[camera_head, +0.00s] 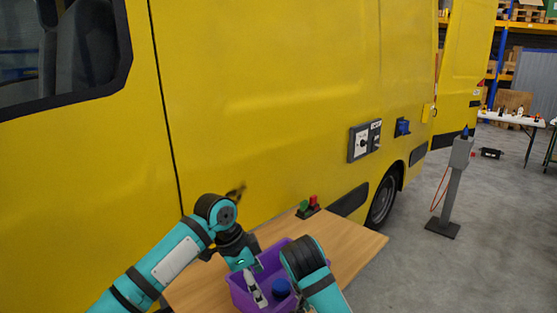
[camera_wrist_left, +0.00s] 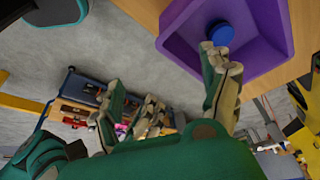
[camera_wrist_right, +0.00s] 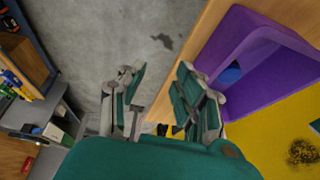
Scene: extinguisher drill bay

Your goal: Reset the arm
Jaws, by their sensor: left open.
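My left arm reaches in from the left of the head view. My left gripper (camera_head: 255,288) is over the purple bin (camera_head: 239,295), its fingers partly hidden by the wrist. In the left wrist view my left gripper (camera_wrist_left: 163,72) has its fingers apart with nothing between them, one overlapping the bin (camera_wrist_left: 183,25). My right arm covers the bin's right side in the head view, hiding the right fingers. In the right wrist view my right gripper (camera_wrist_right: 160,72) has its fingers apart and empty, beside the bin (camera_wrist_right: 245,70). A blue round object (camera_head: 281,288) lies in the bin.
The bin stands on a wooden table (camera_head: 345,240) against a yellow van (camera_head: 270,90). A red and green button block (camera_head: 307,208) sits at the table's back. The van carries a switch panel (camera_head: 362,141) and blue socket (camera_head: 403,127). A grey post (camera_head: 451,190) stands right.

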